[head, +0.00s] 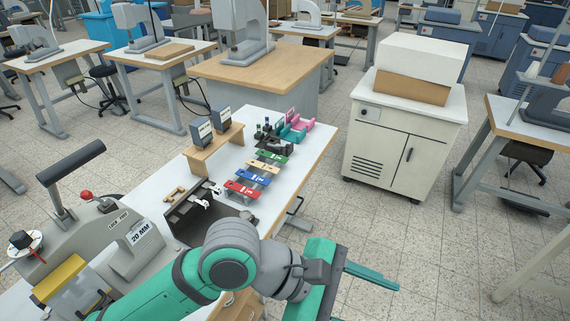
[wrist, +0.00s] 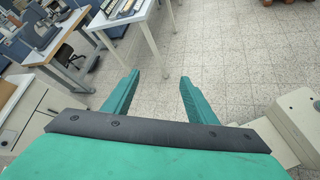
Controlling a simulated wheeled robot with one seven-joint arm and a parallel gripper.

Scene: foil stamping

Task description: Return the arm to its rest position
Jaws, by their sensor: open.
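My arm shows in the head view as green and grey links, bent at the elbow in front of the white work table (head: 300,154). My gripper (head: 372,277) points to the right, past the table's right side and over the tiled floor. In the wrist view my gripper (wrist: 157,88) has its two green fingers wide apart, with only floor between them. It is open and empty, touching nothing that I can see. Part of the table's front is hidden behind my arm in the head view.
A grey stamping machine (head: 115,240) stands at the table's left end. A black tray (head: 190,225), colored plates (head: 268,168) and a small wooden shelf (head: 213,148) are on the table. A white cabinet (head: 405,140) stands beyond to the right. The floor at lower right (head: 430,250) is clear.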

